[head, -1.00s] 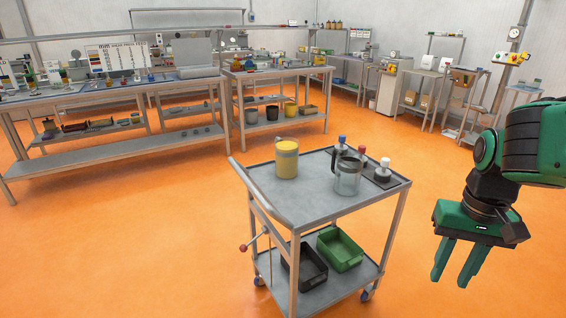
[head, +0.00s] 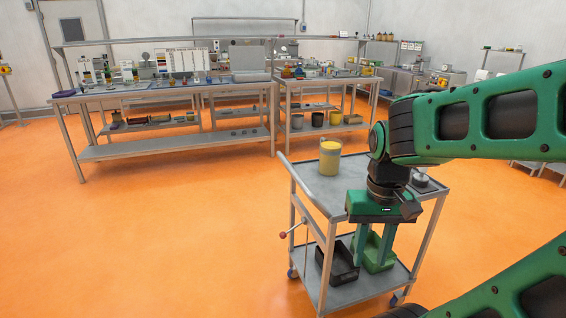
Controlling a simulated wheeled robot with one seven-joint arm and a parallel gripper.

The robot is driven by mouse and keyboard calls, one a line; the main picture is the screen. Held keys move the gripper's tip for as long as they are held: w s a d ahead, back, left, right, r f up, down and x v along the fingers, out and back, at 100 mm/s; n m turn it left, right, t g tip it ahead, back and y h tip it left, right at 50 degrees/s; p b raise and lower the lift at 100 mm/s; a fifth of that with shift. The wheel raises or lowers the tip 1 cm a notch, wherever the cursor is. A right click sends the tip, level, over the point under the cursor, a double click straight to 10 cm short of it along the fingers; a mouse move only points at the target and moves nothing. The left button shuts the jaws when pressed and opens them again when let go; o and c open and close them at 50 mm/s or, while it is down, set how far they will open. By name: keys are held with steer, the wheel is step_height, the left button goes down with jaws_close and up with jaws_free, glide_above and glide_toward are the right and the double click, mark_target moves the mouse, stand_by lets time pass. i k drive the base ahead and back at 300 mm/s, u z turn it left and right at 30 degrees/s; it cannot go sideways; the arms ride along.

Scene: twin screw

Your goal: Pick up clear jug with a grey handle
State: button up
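The clear jug with a grey handle is not visible now. My wrist and arm cover the part of the cart top where it showed a second ago. My gripper (head: 371,264) points down in front of the cart in the head view. Its two green fingers are apart with nothing between them, so it is open. The grey metal cart (head: 318,188) stands right of the middle.
A yellow-filled container (head: 330,157) stands on the cart's top, left of my gripper. A black bin (head: 338,262) and a green bin (head: 378,256) sit on its lower shelf. Workbenches (head: 175,148) line the back. The orange floor (head: 150,240) at left is clear.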

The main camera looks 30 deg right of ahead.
mark_target(330, 154)
steer(key=u, duration=1)
steer(key=i, duration=2.7)
steer(key=z, duration=3.25)
steer(key=i, duration=0.55)
steer(key=z, duration=0.1)
